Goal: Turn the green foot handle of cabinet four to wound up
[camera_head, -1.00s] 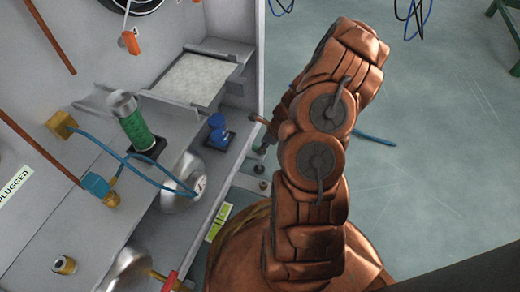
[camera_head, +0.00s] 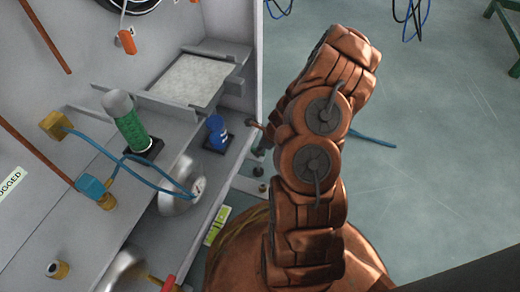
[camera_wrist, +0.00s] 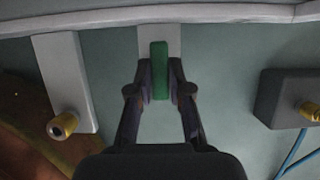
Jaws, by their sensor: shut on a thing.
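In the wrist view, the green foot handle (camera_wrist: 160,62) is an upright bar in front of a pale plate at the cabinet's lower edge. My gripper (camera_wrist: 160,92) has its two dark fingers closed on both sides of this bar.
In the wrist view, a plate with a brass peg (camera_wrist: 62,126) is on the left and a dark block (camera_wrist: 285,97) on the right. The head view shows a green cylinder (camera_head: 131,133) and a blue knob (camera_head: 217,128) on shelves. Open floor (camera_head: 440,150) lies right.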

